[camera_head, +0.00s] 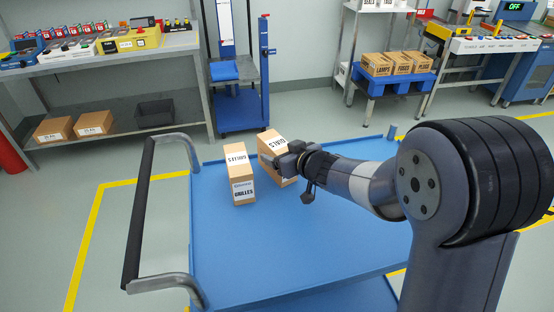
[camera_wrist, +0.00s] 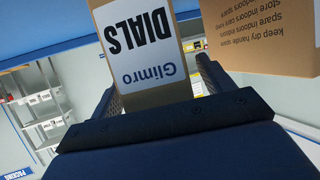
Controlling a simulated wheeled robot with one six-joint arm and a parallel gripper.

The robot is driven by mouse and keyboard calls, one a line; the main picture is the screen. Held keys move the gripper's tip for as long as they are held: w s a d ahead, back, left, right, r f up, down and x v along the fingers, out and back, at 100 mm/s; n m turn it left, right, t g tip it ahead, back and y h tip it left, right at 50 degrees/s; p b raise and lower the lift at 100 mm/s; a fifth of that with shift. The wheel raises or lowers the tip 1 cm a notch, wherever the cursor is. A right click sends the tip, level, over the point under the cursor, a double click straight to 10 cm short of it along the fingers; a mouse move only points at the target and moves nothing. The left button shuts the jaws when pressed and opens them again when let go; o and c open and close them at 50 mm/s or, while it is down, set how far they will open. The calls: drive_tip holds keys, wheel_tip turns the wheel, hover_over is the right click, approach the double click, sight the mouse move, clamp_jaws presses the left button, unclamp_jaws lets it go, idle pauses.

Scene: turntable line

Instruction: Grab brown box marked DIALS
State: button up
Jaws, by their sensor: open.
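The brown box marked DIALS (camera_head: 266,146) stands on the blue cart top, its upper face lettered. In the wrist view the DIALS box (camera_wrist: 145,45) shows a white label reading Glimro DIALS, upside down. My gripper (camera_head: 287,160) is at the right side of this box in the head view and hides part of it. In the wrist view my gripper's (camera_wrist: 160,85) fingers are open, one to each side of the box's lower part. A gap shows by the right finger. I cannot tell how deep the box sits between them.
A brown box marked GRILLES (camera_head: 243,190) stands just left of the DIALS box on the blue cart (camera_head: 300,245). The cart's front is clear; a handle (camera_head: 140,210) is at left.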

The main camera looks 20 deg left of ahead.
drive_tip(key=shift+w+a+f, duration=0.3)
drive_tip(key=shift+w+a, duration=0.1)
drive_tip(key=shift+a, duration=0.1)
drive_tip(key=shift+c, duration=0.5)
drive_tip(key=shift+r, duration=0.1)
drive_tip(key=c, duration=1.3)
